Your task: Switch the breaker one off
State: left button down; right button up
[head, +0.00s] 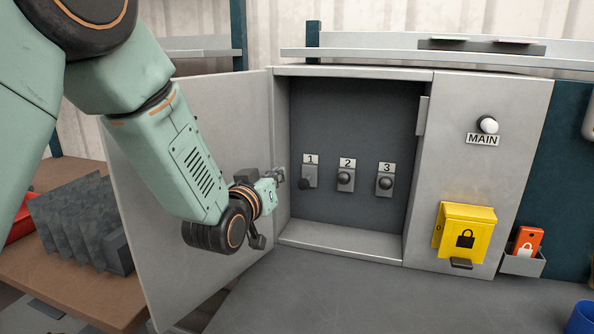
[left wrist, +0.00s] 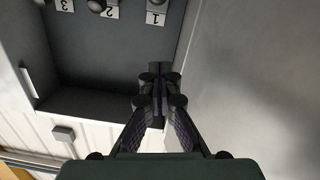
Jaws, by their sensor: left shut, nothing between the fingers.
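Breaker one (head: 310,177) is a small grey switch with a dark knob under a "1" label, at the left of the row inside the open cabinet (head: 340,244). In the left wrist view the closed fingers (left wrist: 155,75) point toward the upside-down "1" label (left wrist: 156,18), with breaker one mostly cut off at the top edge. My right gripper is out of view.
Breakers two (head: 346,180) and three (head: 385,182) stand to the right. The open door (head: 165,250) lies behind my left arm. On the right are a MAIN light (head: 488,124), a yellow lock box (head: 465,230) and an orange tag (head: 528,242) in a holder.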

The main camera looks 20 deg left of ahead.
pick_arm(q)
send_over(306, 181)
jog(key=s+a, duration=0.2)
jog(key=s, duration=0.1)
jog(key=f, duration=0.4)
jog(key=shift+w+d+f, duration=0.2)
jog(key=shift+w+f, duration=0.1)
